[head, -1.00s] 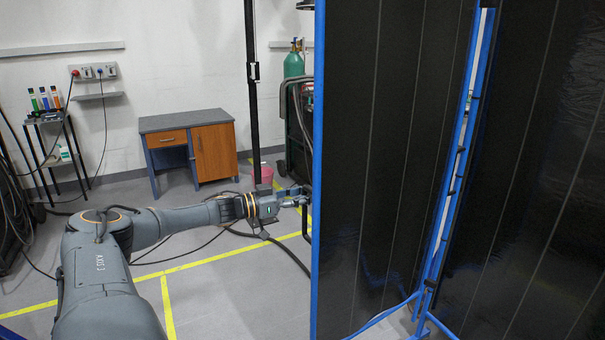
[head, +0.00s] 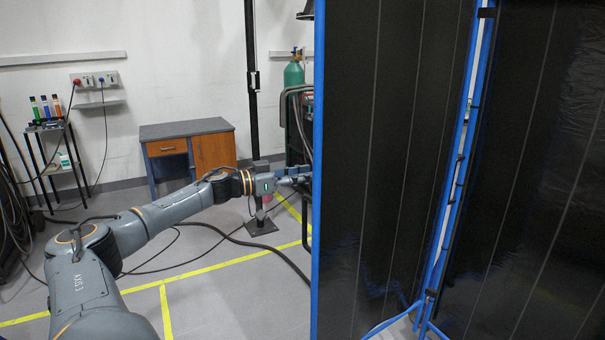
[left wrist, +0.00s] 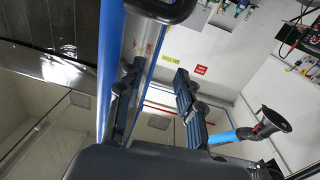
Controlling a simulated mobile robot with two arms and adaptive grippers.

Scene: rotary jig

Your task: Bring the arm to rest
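My left arm reaches from the lower left across the head view to my left gripper (head: 294,174), at the blue left edge of the dark screen (head: 350,200). I cannot tell whether it touches the screen, and the fingertips are partly lost against the clutter and the edge. In the left wrist view the two dark fingers of this gripper (left wrist: 157,98) stand apart with nothing held between them. The blue post (left wrist: 109,60) shows close beside the left finger there. My right gripper is in neither view.
A desk (head: 187,127) stands by the back wall. A black pole (head: 251,80) and a green gas cylinder (head: 293,72) are behind the gripper. A small rack (head: 50,124) stands at left. Cables and yellow lines cross the open floor (head: 215,300).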

